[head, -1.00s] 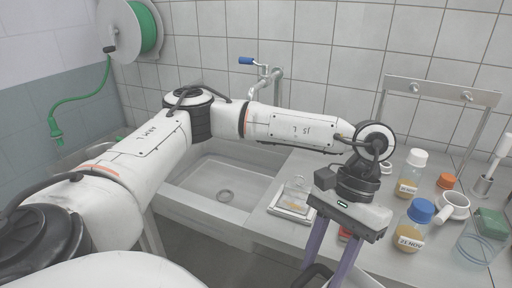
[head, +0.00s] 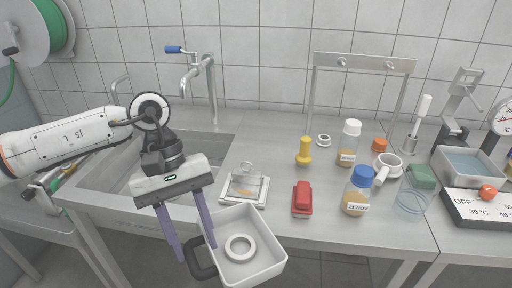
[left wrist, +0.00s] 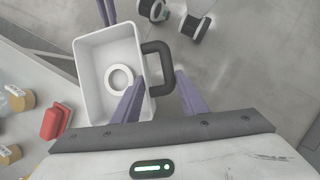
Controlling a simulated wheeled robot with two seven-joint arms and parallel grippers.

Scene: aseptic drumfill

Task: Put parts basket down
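The parts basket (head: 270,265) is a white rectangular tray with a dark loop handle (head: 203,258). A white ring (head: 240,248) lies inside it. The basket is at the counter's front edge, over the floor in the left wrist view (left wrist: 92,98). My left gripper (head: 197,253) is open, pointing down. Its fingers (left wrist: 160,78) are on either side of the handle, apart from each other; contact is unclear. My right gripper's purple fingers (left wrist: 108,20) are close together at the basket's far rim in the left wrist view and seem to pinch it. The head view does not show them.
A dish with a clear cover (head: 245,187), a red block (head: 302,198), a yellow tool (head: 305,152) and labelled bottles (head: 356,192) stand on the metal counter (head: 330,232). A sink (head: 185,150) and faucet (head: 205,75) are behind my left arm. The counter's front strip is clear right of the basket.

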